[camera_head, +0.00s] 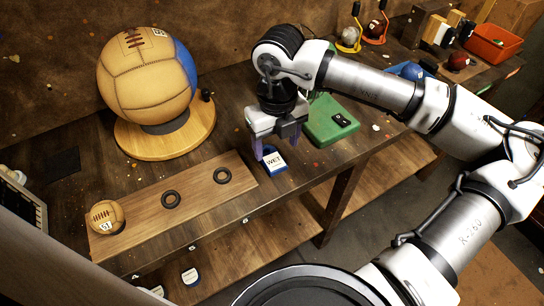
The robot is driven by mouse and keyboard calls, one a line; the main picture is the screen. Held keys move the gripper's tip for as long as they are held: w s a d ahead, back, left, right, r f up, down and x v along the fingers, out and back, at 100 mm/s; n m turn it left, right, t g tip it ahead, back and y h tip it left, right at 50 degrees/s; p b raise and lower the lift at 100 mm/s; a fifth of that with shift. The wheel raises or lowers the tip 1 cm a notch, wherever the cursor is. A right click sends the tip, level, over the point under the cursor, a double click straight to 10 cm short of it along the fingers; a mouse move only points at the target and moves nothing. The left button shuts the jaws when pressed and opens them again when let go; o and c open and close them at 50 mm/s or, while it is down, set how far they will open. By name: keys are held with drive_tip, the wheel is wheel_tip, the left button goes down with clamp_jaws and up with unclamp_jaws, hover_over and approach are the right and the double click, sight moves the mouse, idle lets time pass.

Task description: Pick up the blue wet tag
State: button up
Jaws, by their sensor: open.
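The blue wet tag (274,161) is a small blue piece with a white label reading "WET". It lies on the dark wooden bench (345,150) near its front edge, right of the wooden board. My gripper (276,150) points down at the tag, with its purple-tinted fingers apart. One finger is at the tag's left side and the other is to its right. I cannot tell whether either finger touches it. The gripper's body hides part of the area behind the tag.
A green box (330,119) stands close to the right of my gripper. A wooden board (190,212) with two black rings and a small ball (106,217) lies left. A large tan and blue ball (145,75) sits on a round wooden stand. A red tray (492,44) is far right.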

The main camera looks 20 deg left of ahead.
sight(275, 162)
drive_tip(key=shift+a+f+p, duration=0.15)
drive_tip(key=shift+f+p, duration=0.85)
drive_tip(key=shift+f, duration=1.7)
drive_tip(key=c, duration=1.1)
drive_tip(key=shift+o, duration=0.2)
drive_tip(key=shift+r, duration=0.1)
